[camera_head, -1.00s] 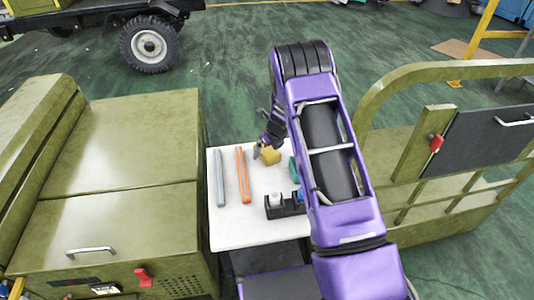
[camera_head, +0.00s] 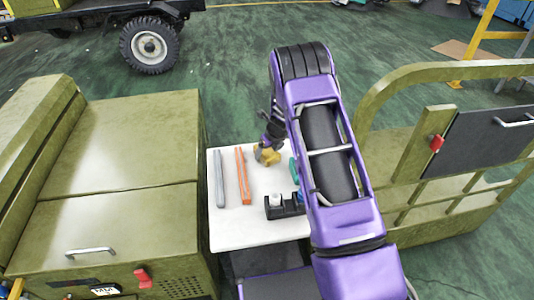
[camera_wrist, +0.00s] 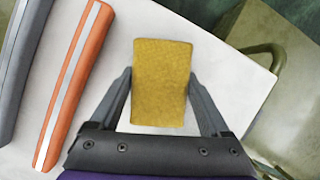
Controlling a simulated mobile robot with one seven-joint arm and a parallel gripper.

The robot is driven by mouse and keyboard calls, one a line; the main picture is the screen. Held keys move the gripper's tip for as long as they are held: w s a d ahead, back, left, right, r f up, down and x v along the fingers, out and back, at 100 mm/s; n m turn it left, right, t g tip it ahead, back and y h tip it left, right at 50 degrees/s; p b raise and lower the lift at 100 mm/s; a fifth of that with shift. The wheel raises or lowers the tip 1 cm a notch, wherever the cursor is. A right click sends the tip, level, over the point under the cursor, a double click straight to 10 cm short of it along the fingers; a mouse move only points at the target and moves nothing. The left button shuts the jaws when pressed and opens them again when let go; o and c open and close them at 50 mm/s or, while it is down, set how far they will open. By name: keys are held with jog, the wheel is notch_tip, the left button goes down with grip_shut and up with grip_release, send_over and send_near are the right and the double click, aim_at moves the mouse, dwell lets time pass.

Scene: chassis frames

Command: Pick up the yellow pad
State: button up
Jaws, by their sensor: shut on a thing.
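The yellow pad (camera_wrist: 161,82) is a small textured block at the middle of the wrist view, between the two fingers of my gripper (camera_wrist: 161,88). The fingers press on its left and right sides. In the head view the pad (camera_head: 267,157) shows at the far part of the white table, partly covered by my gripper (camera_head: 266,150). I cannot tell whether the pad touches the table or is slightly above it.
On the white table (camera_head: 235,232) lie a grey bar (camera_head: 219,178) and an orange bar (camera_head: 243,176) left of the pad. A black holder (camera_head: 284,208) with small items stands nearer. A green cabinet (camera_head: 110,210) is at left, a green railed frame (camera_head: 440,170) at right.

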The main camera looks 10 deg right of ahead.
notch_tip(320, 180, up, 10)
jog(key=shift+r+p, duration=0.25)
jog(key=shift+p, duration=0.55)
